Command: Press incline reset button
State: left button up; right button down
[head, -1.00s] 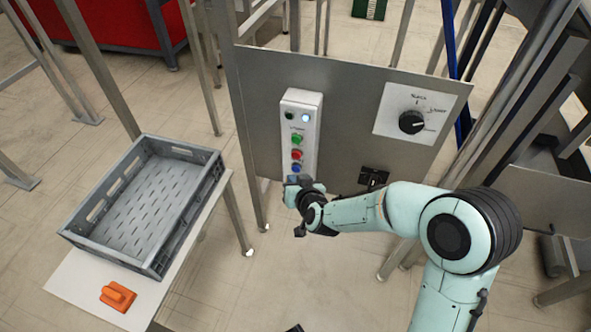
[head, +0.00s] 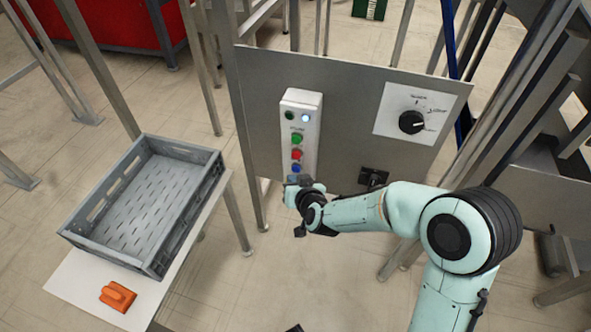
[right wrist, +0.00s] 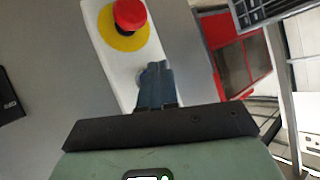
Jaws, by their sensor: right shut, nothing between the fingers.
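A white control box (head: 304,108) is fixed to a grey metal panel in the head view. It carries a dark lamp, a lit whitish lamp (head: 305,118), a green button (head: 297,138), a red button (head: 296,154) and a blue button (head: 295,168). I cannot read which is the incline reset button. My right gripper (head: 292,181) is at the box's lower end, just below the blue button. My left gripper is not in view.
The right wrist view shows a red mushroom button (right wrist: 130,14) on a yellow disc beyond the fingertips. A black rotary knob (head: 411,122) is on the panel's right. A grey crate (head: 190,152) and an orange object (head: 118,296) rest on a table at left.

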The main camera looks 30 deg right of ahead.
jog(key=shift+d, duration=0.1)
dwell(0.5)
jog(key=shift+w+d, duration=0.25)
jog(key=shift+w+d, duration=0.3)
jog(key=shift+d, duration=0.05)
dwell(1.0)
jog(key=shift+a, duration=0.1)
jog(key=shift+s+a, duration=0.55)
jog(key=s+a+p, duration=0.1)
jog(key=s+a, duration=0.2)
jog(key=a, duration=0.1)
jog(key=shift+s, duration=0.15)
jog(key=shift+d, duration=0.1)
dwell(0.8)
